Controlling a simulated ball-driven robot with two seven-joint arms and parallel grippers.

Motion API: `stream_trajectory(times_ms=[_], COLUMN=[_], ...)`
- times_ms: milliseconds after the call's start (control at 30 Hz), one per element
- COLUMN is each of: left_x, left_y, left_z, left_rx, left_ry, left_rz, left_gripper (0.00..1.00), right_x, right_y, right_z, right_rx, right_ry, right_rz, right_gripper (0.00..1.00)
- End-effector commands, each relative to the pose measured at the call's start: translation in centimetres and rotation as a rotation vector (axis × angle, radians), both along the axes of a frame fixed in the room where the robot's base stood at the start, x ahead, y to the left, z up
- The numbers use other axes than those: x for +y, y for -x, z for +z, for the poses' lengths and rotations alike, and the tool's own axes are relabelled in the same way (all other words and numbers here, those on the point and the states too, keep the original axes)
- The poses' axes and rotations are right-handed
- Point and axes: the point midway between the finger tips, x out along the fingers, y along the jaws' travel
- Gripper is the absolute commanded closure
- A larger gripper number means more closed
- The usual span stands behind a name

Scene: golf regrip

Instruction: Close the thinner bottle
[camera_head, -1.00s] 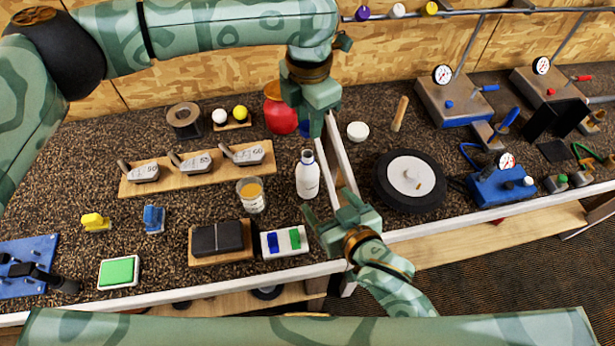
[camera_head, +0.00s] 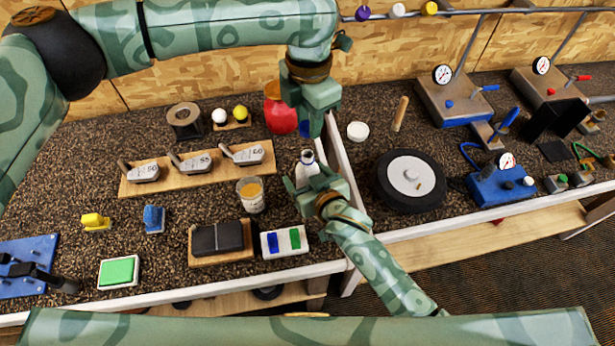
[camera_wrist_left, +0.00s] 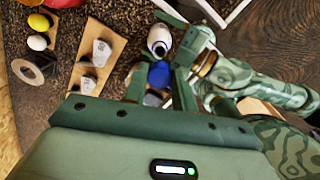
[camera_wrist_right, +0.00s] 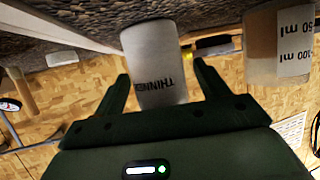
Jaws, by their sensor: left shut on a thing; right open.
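The thinner bottle (camera_head: 308,158) is white and stands upright on the bench; its open neck shows in the left wrist view (camera_wrist_left: 159,40). In the right wrist view its lettered side (camera_wrist_right: 155,62) is between the fingers of my right gripper (camera_wrist_right: 160,90). That gripper (camera_head: 305,184) is open around the bottle's body, and in the head view it hides the lower part. My left gripper (camera_head: 311,125) is shut on a blue cap (camera_wrist_left: 159,74), held above and behind the bottle. In the head view the cap is mostly hidden by the gripper.
A beaker with amber liquid (camera_head: 250,195) stands left of the bottle. A white-and-blue-green block (camera_head: 285,242) lies in front. A red container (camera_head: 281,117) is behind, near my left gripper. A white divider (camera_head: 343,160) runs just right of the bottle.

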Motion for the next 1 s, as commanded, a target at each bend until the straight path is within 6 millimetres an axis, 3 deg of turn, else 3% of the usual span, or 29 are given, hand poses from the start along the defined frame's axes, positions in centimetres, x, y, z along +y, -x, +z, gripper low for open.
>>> stream_trajectory(times_ms=[167, 400, 533, 800, 1000], left_x=[0.0, 0.0, 0.0, 0.0, 0.0], left_y=[0.0, 0.0, 0.0, 0.0, 0.0], left_z=[0.0, 0.0, -0.7, -4.4, -5.0], left_rx=[0.0, 0.0, 0.001, -0.001, -0.003], left_ry=[0.0, 0.0, 0.0, -0.002, -0.002], left_rz=[0.0, 0.0, 0.0, 0.001, 0.001], left_gripper=[0.94, 0.94, 0.94, 0.94, 0.94], right_x=[0.0, 0.0, 0.0, 0.0, 0.0], right_y=[0.0, 0.0, 0.0, 0.0, 0.0], right_z=[0.0, 0.0, 0.0, 0.0, 0.0], right_rx=[0.0, 0.0, 0.0, -0.001, 0.0], right_ry=[0.0, 0.0, 0.0, 0.0, 0.0], right_rz=[0.0, 0.0, 0.0, 0.0, 0.0], right_gripper=[0.29, 0.93, 0.94, 0.94, 0.94])
